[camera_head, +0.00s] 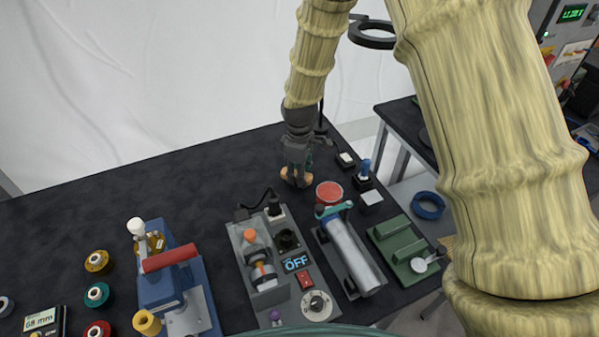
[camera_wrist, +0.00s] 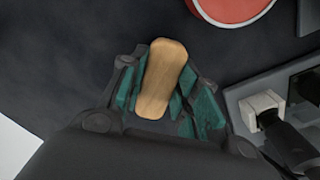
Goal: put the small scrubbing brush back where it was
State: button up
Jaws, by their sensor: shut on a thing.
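The small scrubbing brush shows as a rounded tan wooden block (camera_wrist: 163,78) in the wrist view, lying between the green-padded fingers of my gripper (camera_wrist: 160,98). My gripper is shut on it. In the head view my gripper (camera_head: 297,166) points down at the back of the dark table, and a bit of the brush (camera_head: 296,178) shows at its tips. The bristles are hidden. I cannot tell whether the brush touches the table.
A red round dish (camera_head: 329,192) is just right of the gripper. A grey device with an OFF display (camera_head: 275,262), a silver cylinder unit (camera_head: 350,255) and a blue press (camera_head: 165,285) stand nearer. The dark table (camera_head: 190,180) is clear to the left.

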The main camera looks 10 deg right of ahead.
jog(key=o, duration=1.1)
jog(key=shift+f, duration=0.15)
jog(key=shift+c, duration=0.2)
notch_tip(320, 180, up, 12)
jog(key=b, duration=0.3)
jog(key=shift+r, duration=0.2)
